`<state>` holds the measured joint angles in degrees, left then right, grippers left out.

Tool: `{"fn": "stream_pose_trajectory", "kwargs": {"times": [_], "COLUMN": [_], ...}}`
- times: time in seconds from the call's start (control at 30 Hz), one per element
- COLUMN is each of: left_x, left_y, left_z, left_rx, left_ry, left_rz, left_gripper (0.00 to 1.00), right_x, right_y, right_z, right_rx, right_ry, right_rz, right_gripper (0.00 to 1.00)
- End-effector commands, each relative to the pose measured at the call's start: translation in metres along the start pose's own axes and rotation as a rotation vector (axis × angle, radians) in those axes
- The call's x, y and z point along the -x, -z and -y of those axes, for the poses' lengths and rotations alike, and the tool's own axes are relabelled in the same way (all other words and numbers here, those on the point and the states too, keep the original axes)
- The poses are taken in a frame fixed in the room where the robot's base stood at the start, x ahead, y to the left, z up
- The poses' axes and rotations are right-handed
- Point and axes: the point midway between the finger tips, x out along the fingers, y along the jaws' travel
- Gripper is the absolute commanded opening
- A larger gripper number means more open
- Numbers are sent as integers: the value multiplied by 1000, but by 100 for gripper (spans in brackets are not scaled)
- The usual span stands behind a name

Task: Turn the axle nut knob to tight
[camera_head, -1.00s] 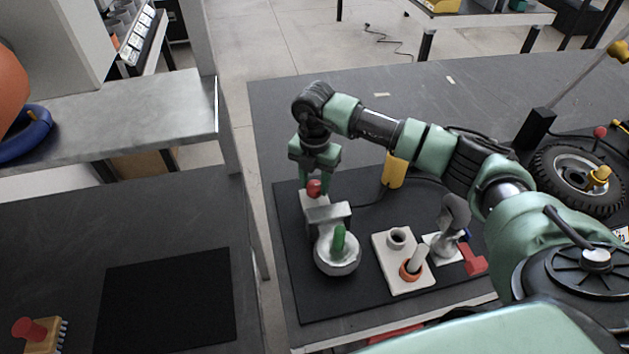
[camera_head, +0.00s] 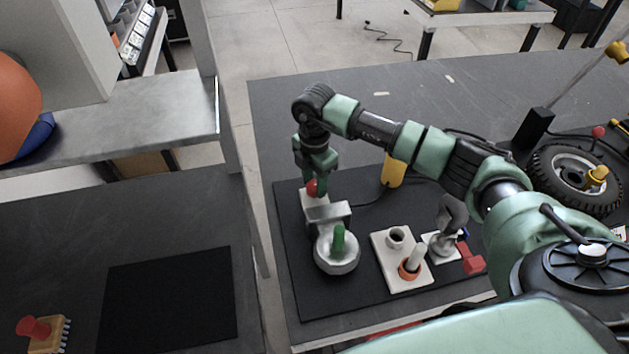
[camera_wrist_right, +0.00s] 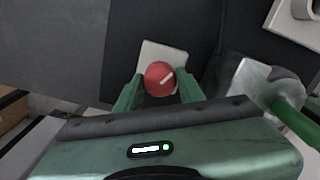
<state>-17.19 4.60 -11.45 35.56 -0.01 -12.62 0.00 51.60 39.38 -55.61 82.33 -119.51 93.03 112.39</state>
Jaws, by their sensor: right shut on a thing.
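A red round knob (camera_head: 312,188) with a white line across its top sits on a pale plate (camera_wrist_right: 150,52) at the far end of a grey metal fixture (camera_head: 326,212). My right gripper (camera_head: 315,182) points down over it. In the right wrist view the knob (camera_wrist_right: 160,78) lies between the two green fingers (camera_wrist_right: 159,92), and the gripper is shut on it. Its white line slants up to the right there. The fingers partly hide the knob in the head view. No tight label can be read. My left gripper is not in view.
A round grey part with a green handle (camera_head: 339,240) is in front of the knob. A white block with two posts (camera_head: 385,262), a grey lever piece with a red end (camera_head: 472,262) and a yellow box (camera_head: 394,170) stand nearby. A wheel (camera_head: 550,178) lies at the right.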

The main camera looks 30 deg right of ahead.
Motion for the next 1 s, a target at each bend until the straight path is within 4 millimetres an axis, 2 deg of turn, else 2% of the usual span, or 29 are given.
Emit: {"fn": "stream_pose_trajectory", "kwargs": {"times": [0.27, 0.3, 0.33, 0.73, 1.0], "left_x": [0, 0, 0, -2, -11], "left_y": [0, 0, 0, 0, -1], "left_z": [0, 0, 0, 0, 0], "left_rx": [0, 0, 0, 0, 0], "left_ry": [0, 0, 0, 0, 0], "left_rz": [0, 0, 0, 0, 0], "left_gripper": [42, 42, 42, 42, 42], "right_x": [1, 1, 1, 5, 48], "right_y": [-1, -1, -1, 0, 0], "right_z": [-1, -1, -1, -1, -2], "right_rx": [-3, -3, -3, -1, 0], "right_ry": [-3, -3, -3, -3, -7], "right_rz": [0, 0, 0, 0, 0], "right_gripper": [0, 49, 57, 59, 59]}}
